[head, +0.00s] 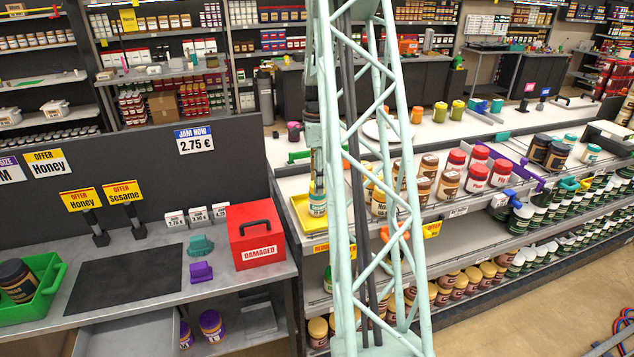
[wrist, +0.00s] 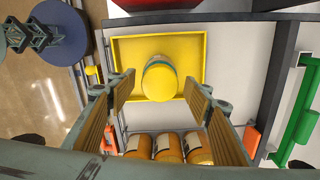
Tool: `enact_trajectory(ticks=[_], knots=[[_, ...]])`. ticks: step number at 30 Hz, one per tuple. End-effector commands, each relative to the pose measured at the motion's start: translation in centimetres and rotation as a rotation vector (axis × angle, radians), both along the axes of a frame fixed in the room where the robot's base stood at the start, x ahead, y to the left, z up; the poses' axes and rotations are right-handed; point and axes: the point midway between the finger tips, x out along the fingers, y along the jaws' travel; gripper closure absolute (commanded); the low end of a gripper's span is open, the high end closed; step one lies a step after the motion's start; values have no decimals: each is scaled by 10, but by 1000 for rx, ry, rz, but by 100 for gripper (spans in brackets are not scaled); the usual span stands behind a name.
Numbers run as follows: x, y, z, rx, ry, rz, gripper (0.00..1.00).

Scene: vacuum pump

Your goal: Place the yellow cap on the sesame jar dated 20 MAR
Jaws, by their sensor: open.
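A jar (head: 317,207) with a pale teal band stands in a yellow tray (head: 299,207) at the near left end of the shelf unit. In the wrist view its round yellow top, the yellow cap (wrist: 158,84), faces me, with a thin white and teal edge showing behind it. The tray (wrist: 191,47) surrounds it. My gripper (wrist: 161,86) is open, one finger either side of the cap, with gaps visible. In the head view my gripper (head: 318,185) is right above the jar, partly behind my arm's lattice. No date is readable.
Orange jars (wrist: 167,147) stand in a row close beside the tray. A red DAMAGED box (head: 256,237) sits on the left counter, with a dark mat (head: 130,277) and a green crate (head: 52,302). More jars (head: 478,177) fill the right shelf.

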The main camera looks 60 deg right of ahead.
Motion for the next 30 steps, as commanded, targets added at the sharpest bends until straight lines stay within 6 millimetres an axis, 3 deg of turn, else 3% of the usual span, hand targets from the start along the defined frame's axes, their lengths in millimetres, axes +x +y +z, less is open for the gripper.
enact_trajectory(ticks=[8, 21, 30], knots=[[0, 0, 22, -1, -1, 0, 54], [1, -1, 86, -2, -2, 0, 54], [0, 0, 115, -1, -1, 0, 54]])
